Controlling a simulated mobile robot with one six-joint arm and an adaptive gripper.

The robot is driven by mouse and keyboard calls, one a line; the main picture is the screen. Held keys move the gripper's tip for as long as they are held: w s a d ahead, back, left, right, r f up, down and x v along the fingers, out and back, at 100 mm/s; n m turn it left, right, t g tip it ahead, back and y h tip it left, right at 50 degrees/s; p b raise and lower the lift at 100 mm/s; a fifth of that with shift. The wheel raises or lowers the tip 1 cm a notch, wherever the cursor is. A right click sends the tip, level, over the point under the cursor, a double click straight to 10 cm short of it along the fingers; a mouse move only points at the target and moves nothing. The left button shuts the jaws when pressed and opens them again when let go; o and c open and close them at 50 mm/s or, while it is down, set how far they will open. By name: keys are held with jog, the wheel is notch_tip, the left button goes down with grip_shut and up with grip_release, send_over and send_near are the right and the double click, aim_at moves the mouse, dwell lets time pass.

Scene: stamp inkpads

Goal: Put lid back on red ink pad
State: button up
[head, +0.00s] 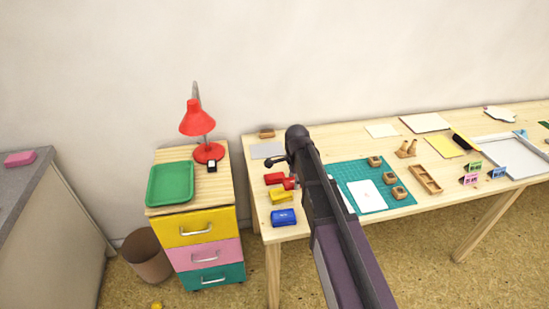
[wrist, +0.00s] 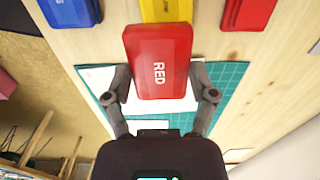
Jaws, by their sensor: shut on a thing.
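A red lid marked RED (wrist: 160,52) is between the two fingers of my gripper (wrist: 160,88) in the wrist view, and the gripper is shut on it. The lid is above the table top. In the head view a small part of the lid (head: 290,184) shows beside my arm, which hides most of the gripper. The red ink pad (head: 274,178) lies on the table at the left end, and it shows at the top right of the wrist view (wrist: 248,14). Its top face is too small or cut off to make out.
A yellow pad (head: 281,197) and a blue pad (head: 284,217) lie in a row in front of the red one. A green cutting mat (head: 345,170) with white paper (head: 367,195) and wooden stamps is to the right. A drawer unit with a green tray (head: 170,184) and red lamp (head: 197,120) stands left.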

aim_at(275, 176)
jog(key=w+a, duration=0.2)
jog(key=w+a+r+p, duration=0.1)
jog(key=w+a, duration=0.4)
jog(key=w, duration=0.1)
jog(key=shift+w+a+r, duration=0.2)
jog(key=shift+r, duration=0.1)
jog(key=shift+f, duration=0.1)
jog(key=shift+f+b, duration=2.7)
jog(key=shift+f+b, duration=0.6)
dwell(1.5)
jog(key=o, duration=0.7)
